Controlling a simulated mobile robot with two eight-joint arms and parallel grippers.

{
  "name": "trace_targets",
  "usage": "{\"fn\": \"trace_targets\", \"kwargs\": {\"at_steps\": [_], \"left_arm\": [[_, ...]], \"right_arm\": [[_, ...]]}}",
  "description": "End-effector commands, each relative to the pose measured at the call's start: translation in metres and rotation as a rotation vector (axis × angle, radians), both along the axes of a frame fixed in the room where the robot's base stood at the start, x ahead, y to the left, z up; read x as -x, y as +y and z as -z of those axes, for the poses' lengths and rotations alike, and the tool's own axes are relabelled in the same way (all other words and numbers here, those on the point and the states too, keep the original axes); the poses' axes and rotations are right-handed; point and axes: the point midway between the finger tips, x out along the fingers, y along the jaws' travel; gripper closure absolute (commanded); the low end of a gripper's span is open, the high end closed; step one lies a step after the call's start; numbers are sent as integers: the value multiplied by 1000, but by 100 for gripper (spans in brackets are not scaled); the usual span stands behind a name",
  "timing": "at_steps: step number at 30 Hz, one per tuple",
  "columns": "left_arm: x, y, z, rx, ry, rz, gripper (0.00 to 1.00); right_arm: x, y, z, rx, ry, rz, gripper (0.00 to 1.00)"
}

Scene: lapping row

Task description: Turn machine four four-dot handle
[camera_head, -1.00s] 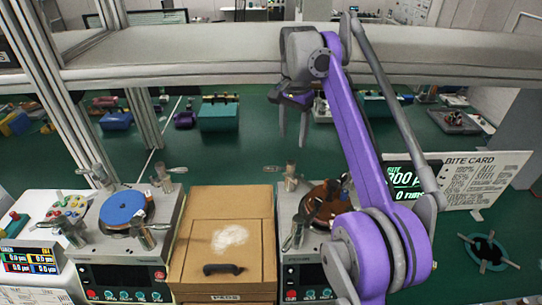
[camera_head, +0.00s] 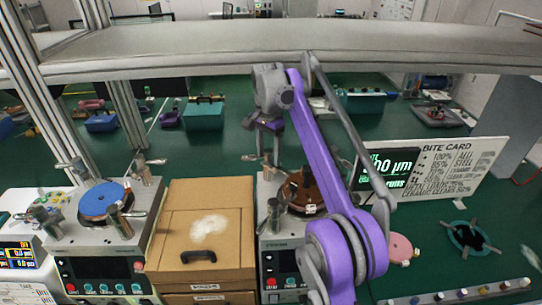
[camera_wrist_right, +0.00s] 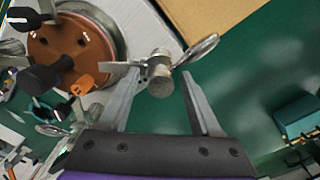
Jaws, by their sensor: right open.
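A lapping machine with a copper-brown plate (camera_head: 301,189) stands right of the cardboard box; its number is not readable. A metal clamp handle (camera_head: 266,168) stands at its back left corner. In the right wrist view this handle (camera_wrist_right: 160,76) has a round post and a lever reaching up and right. My right gripper (camera_head: 266,154) is open and points down at that handle. In the wrist view the fingers (camera_wrist_right: 160,74) lie either side of the post, with gaps; contact is not visible. An orange tag (camera_wrist_right: 82,84) sits by the plate; I cannot make out handle dots. My left gripper is not in view.
A second machine with a blue disc (camera_head: 104,198) and its own handles stands at the left. The cardboard box (camera_head: 182,225) sits between the machines. A grey overhead beam (camera_head: 180,48) crosses behind my arm. A bite card (camera_head: 455,165) and dark display stand at the right.

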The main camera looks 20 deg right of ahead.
Motion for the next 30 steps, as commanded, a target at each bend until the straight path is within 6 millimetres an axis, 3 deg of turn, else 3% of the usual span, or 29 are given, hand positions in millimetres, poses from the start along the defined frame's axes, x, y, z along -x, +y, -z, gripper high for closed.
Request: {"fn": "trace_targets", "kwargs": {"at_steps": [7, 18, 30], "left_arm": [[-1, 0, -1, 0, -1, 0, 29], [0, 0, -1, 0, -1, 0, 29], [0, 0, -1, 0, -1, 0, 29]], "right_arm": [[0, 0, -1, 0, -1, 0, 35], [0, 0, -1, 0, -1, 0, 100], [0, 0, -1, 0, -1, 0, 100]]}}
